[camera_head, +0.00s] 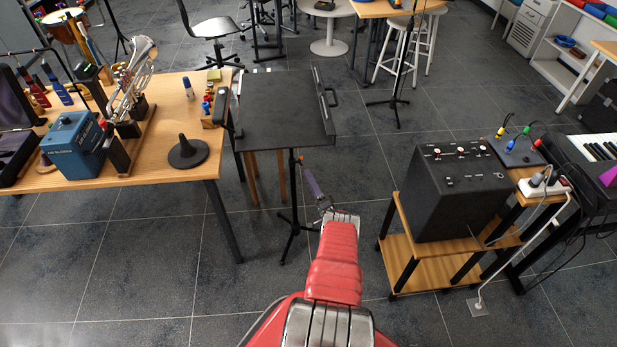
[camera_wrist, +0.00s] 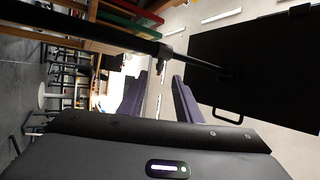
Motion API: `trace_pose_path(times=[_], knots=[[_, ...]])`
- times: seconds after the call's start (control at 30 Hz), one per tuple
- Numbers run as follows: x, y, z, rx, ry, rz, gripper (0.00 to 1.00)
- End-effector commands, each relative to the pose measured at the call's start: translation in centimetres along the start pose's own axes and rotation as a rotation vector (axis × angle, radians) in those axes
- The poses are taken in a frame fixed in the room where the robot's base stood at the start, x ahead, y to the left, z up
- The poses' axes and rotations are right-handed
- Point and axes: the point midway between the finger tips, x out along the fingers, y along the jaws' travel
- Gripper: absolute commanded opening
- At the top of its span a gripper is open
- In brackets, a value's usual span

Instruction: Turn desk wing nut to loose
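The black music stand's desk (camera_head: 283,112) is tilted in the head view. It also fills the upper right of the wrist view (camera_wrist: 265,65). The stand's pole (camera_wrist: 100,33) crosses the wrist view to the back of the desk. A dark joint (camera_wrist: 228,72) sits where pole meets desk; I cannot make out a wing nut's shape there. A collar with a small knob (camera_wrist: 162,56) sits on the pole. My gripper (camera_wrist: 157,85) has its two purple fingers apart, with nothing between them. In the head view my gripper (camera_head: 313,188) is beside the pole, below the desk.
A wooden table (camera_head: 185,100) with a trumpet (camera_head: 135,75) and a blue box (camera_head: 72,143) stands left of the stand. A black amplifier (camera_head: 455,190) sits on a wooden rack to the right. The stand's tripod legs (camera_head: 293,232) spread on the floor.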

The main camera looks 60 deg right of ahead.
Motion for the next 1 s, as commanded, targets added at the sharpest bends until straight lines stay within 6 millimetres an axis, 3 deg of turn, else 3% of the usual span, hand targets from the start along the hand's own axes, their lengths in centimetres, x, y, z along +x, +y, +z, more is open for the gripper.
trace_pose_path(times=[0.17,0.53,0.77,1.0], knots=[[1.0,-0.8,-1.3,-0.015,0.005,-0.014,0.31],[5.4,-4.7,-7.1,-0.036,0.022,0.005,0.31],[5.7,-6.2,-8.6,0.002,0.028,0.109,0.31],[4.4,-7.4,-8.4,0.062,0.029,0.243,0.31]])
